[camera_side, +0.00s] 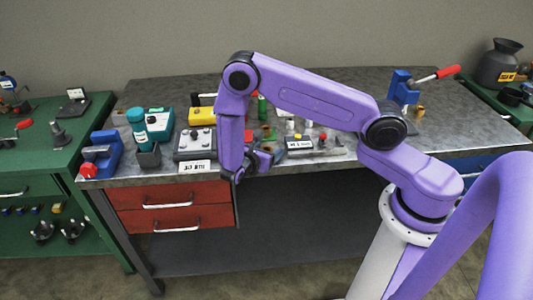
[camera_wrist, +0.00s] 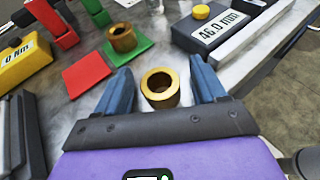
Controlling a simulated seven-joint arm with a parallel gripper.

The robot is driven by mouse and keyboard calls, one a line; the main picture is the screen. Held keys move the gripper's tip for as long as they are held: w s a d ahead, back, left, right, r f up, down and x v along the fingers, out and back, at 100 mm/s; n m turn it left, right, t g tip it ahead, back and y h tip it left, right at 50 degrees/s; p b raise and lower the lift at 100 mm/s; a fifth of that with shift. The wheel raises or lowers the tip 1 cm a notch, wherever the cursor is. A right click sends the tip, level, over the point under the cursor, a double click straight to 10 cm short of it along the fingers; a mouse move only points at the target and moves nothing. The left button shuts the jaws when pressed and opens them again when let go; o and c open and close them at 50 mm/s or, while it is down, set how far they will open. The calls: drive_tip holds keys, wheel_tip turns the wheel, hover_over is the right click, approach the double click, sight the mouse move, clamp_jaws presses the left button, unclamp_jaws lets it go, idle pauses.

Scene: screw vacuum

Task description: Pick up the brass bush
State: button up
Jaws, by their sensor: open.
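A brass bush (camera_wrist: 160,88), a short golden ring with a round hole, stands upright on the grey bench top in the wrist view. My gripper (camera_wrist: 160,70) is open, with one blue finger on each side of this bush. I see a gap on both sides, so the bush is not clamped. A second, browner bush (camera_wrist: 122,38) stands on a green square pad further off. In the side view my gripper (camera_side: 262,158) is low over the front edge area of the bench, and the nearer bush cannot be made out there.
A red pad (camera_wrist: 90,73) lies left of the fingers. A yellow box (camera_wrist: 25,63) is further left. A dark gauge box reading 46.0 mm (camera_wrist: 212,28) stands at the upper right beside a metal bar. The bench (camera_side: 345,82) carries several other tools.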

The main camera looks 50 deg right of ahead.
drive_tip(key=c, duration=1.2)
drive_tip(key=shift+r, duration=0.1)
